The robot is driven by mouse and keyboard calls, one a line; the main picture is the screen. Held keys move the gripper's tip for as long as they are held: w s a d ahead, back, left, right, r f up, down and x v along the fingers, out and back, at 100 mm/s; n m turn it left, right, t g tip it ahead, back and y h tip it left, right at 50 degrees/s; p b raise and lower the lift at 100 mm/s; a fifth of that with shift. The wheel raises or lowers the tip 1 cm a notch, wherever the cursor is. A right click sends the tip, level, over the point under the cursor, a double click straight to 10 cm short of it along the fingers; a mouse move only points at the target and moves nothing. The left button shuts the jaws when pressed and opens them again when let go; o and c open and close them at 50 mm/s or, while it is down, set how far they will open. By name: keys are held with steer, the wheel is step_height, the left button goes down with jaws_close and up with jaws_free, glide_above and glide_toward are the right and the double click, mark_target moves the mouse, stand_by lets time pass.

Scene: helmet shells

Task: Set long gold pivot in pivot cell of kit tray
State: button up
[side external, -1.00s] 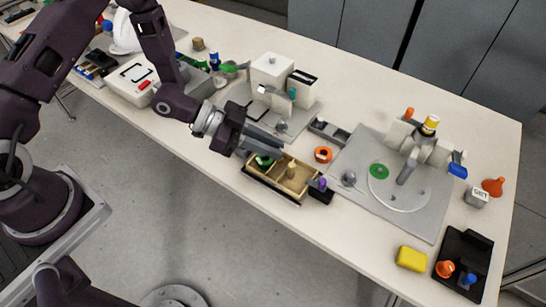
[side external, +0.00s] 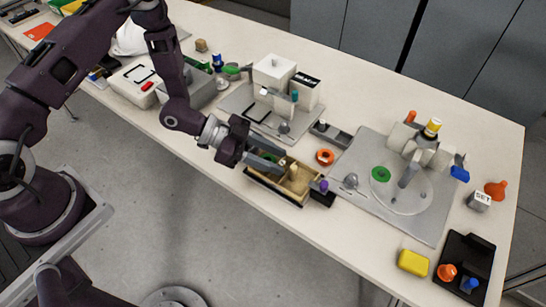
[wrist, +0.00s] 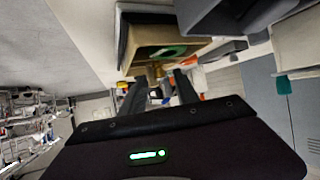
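The kit tray (side external: 263,185) is an open wooden-coloured box with dividers, in a dark base near the table's front edge. A green ring lies in its left part (side external: 270,157); it also shows in the wrist view (wrist: 168,52). A small gold upright piece, which looks like the gold pivot (side external: 294,172), stands within the tray's outline; its exact cell is unclear. My gripper (side external: 280,157) is low over the tray's left end, its two fingers apart. In the wrist view a gold piece (wrist: 156,70) shows beyond the gap between the fingertips (wrist: 160,78); I see no finger contact.
A dark block with a purple knob (side external: 323,187) stands at the tray's right end. A grey fixture plate (side external: 350,205) lies to the right, and a white-block fixture (side external: 274,72) stands behind. A yellow block (side external: 413,262) sits front right.

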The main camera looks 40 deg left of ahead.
steer(key=v, duration=1.2)
steer(key=w+a+r+n+t+y, duration=0.2)
steer(key=w+a+r+n+y, duration=0.2)
steer(key=a+r+y, duration=0.8)
steer(key=s+r+n+y, duration=0.1)
steer(key=s+r+n, duration=0.5)
steer(key=s+r, duration=0.4)
steer(key=s+d+n+g+h, duration=0.1)
steer(key=s+d, duration=0.2)
steer(key=s, duration=0.3)
steer(key=s+d+r+n+g+h, duration=0.1)
steer(key=s+d, duration=0.3)
steer(key=s, duration=0.2)
steer(key=shift+s+r, duration=0.25)
steer(key=shift+s, duration=0.1)
